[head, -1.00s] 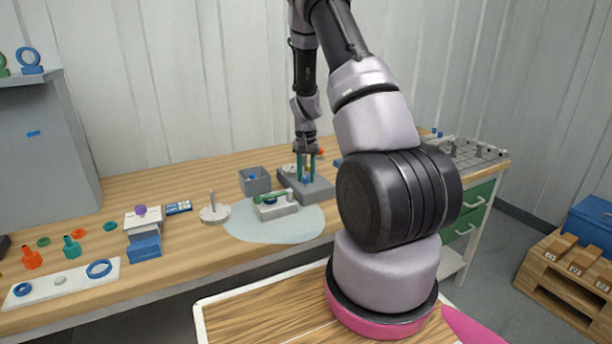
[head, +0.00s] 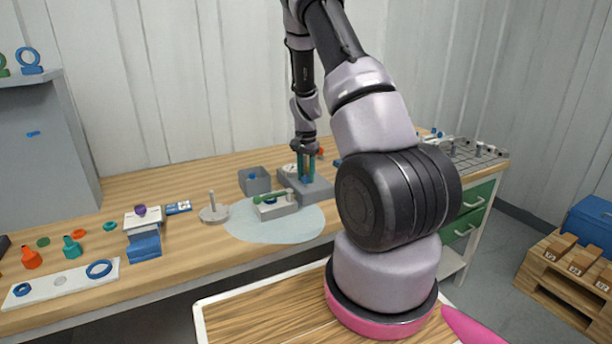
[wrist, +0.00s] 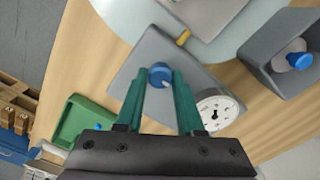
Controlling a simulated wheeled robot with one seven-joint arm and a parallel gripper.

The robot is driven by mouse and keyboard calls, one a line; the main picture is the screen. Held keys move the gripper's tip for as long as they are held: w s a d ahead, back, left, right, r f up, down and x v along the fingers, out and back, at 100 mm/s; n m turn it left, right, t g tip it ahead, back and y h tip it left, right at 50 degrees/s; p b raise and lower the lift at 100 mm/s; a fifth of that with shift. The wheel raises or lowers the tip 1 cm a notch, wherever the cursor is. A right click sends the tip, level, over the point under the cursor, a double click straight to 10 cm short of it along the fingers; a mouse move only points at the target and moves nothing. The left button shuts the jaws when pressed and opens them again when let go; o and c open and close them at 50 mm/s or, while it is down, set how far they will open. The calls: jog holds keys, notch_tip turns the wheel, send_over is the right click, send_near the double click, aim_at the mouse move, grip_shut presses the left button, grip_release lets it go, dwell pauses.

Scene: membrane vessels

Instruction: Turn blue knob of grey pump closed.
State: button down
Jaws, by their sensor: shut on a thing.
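The grey pump (head: 320,191) stands on the wooden bench behind the pale mat. In the wrist view the pump (wrist: 148,52) has a flat grey top with a round white gauge (wrist: 217,112) and a small brass fitting (wrist: 183,38). The blue knob (wrist: 159,74) has a pale mark on its edge. My gripper (wrist: 162,77) points down with its green fingers on both sides of the knob, shut on it. In the head view my gripper (head: 306,180) is at the pump's top, and the fingers largely hide the knob.
A grey bin (head: 255,187) with a blue-topped part stands left of the pump. In front is a grey block with a green handle (head: 270,198) on the pale mat (head: 290,228). A disc with a post (head: 214,213) is farther left. A green tray (wrist: 72,122) lies near the pump.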

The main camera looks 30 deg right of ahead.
aim_at(306, 177)
jog(key=c, duration=0.5)
grip_release()
jog(key=shift+r, duration=0.1)
notch_tip(306, 177, up, 11)
jog(key=shift+f, duration=0.15)
